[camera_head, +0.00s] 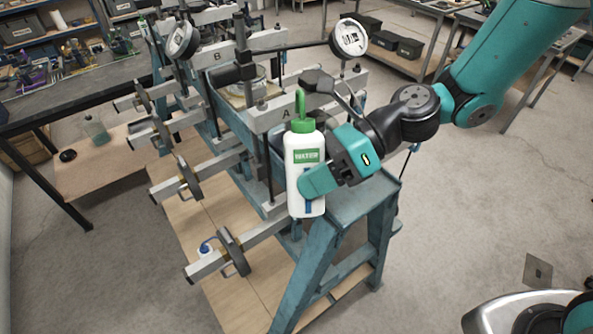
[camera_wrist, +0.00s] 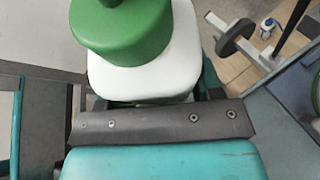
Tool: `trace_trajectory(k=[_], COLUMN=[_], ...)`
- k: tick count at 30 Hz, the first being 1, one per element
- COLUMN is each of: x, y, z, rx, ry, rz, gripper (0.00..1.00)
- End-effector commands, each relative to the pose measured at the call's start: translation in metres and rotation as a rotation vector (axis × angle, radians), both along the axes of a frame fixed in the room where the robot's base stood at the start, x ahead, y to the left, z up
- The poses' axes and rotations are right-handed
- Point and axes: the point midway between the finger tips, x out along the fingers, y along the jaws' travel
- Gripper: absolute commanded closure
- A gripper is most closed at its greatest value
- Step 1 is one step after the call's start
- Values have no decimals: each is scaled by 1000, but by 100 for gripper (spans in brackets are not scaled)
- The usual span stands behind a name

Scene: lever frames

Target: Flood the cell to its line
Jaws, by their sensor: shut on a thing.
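A white squeeze bottle (camera_head: 306,160) with a green cap and a green WATER label stands upright in my gripper (camera_head: 322,180). My gripper is shut around its body, in front of the frame marked A (camera_head: 286,115). The bottle's nozzle points up. In the wrist view the green cap (camera_wrist: 120,28) and white shoulder (camera_wrist: 150,72) of the bottle fill the top middle. The cell of frame A and its line cannot be made out; the bottle and my gripper cover that area. The frame marked B (camera_head: 217,56) stands behind, with a round cell (camera_head: 240,84) under its column.
Weighted lever arms (camera_head: 235,252) stick out to the left. A dial gauge (camera_head: 349,38) rises behind my wrist. A small blue-capped bottle (camera_head: 205,249) sits low near the front lever.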

Motion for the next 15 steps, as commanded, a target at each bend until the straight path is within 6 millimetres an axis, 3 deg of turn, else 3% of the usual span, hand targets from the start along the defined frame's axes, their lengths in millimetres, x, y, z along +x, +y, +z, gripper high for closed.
trace_trajectory(k=[15], x=[37], y=[-14], z=[-18], rx=[1], ry=[-1], rz=[-1], gripper=[54])
